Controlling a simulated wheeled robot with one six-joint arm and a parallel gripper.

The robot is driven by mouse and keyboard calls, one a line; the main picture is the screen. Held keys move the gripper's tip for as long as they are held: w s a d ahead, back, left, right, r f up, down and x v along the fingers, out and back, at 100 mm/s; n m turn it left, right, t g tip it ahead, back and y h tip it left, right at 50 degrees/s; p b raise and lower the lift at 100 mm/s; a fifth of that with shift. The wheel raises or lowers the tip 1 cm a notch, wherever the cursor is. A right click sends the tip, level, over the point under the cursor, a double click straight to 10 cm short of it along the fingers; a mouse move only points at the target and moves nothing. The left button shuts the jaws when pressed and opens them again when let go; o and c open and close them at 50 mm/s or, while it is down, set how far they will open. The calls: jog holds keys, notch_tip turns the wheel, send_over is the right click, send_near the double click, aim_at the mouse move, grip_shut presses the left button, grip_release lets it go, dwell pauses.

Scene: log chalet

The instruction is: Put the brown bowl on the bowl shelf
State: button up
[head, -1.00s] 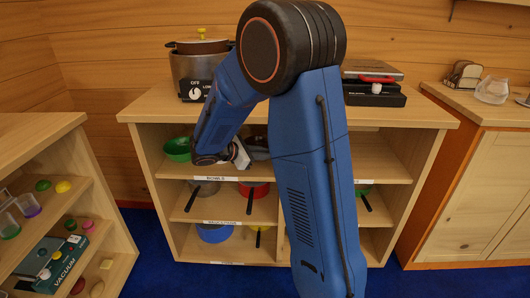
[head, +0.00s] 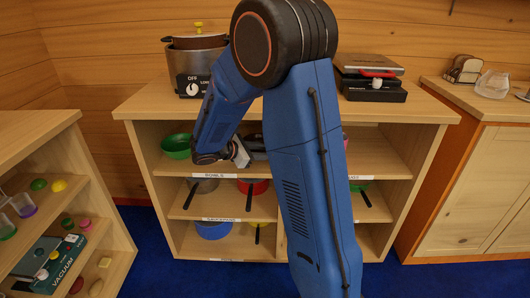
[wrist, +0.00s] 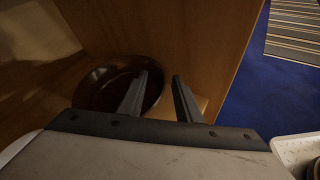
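The brown bowl (wrist: 100,88) shows in the wrist view, dark and glossy, inside a wooden compartment. My gripper (wrist: 161,77) is open at its right rim. The left finger overlaps the bowl in the picture and the right finger is just outside it; I cannot tell whether they touch it. In the head view my gripper (head: 241,153) reaches into the upper left compartment, above the bowl shelf (head: 175,167) with its "BOWLS" label. A green bowl (head: 177,147) stands there at the left. I cannot make out the brown bowl in the head view, where my arm blocks much.
A cooker with a pot (head: 197,67) and a black grill (head: 373,85) stand on the cabinet top. Pans such as a red one (head: 253,185) and a blue bowl (head: 213,230) fill lower shelves. A side shelf stands left and a wooden cabinet (head: 475,190) right.

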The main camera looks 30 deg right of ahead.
jog(key=shift+a+r, duration=0.3)
jog(key=shift+a, duration=0.1)
jog(key=a, duration=1.3)
jog(key=s+d+r+m+g+y, duration=0.1)
jog(key=s+r+m+y, duration=0.15)
jog(key=s, duration=0.55)
jog(key=s+d+r+m+y, duration=0.2)
jog(key=s+m+y, duration=0.2)
jog(key=s, duration=0.4)
jog(key=s+a+r+m+t+y, duration=0.1)
jog(key=s+a+m+t+y, duration=0.1)
jog(key=s, duration=0.5)
jog(key=s+a+r+m+t+y, duration=0.1)
jog(key=s+a+m+t+y, duration=0.2)
jog(key=s+a+m+y, duration=0.1)
jog(key=s+m+y, duration=0.1)
jog(key=s+m, duration=0.1)
jog(key=s, duration=0.1)
jog(key=shift+s, duration=0.3)
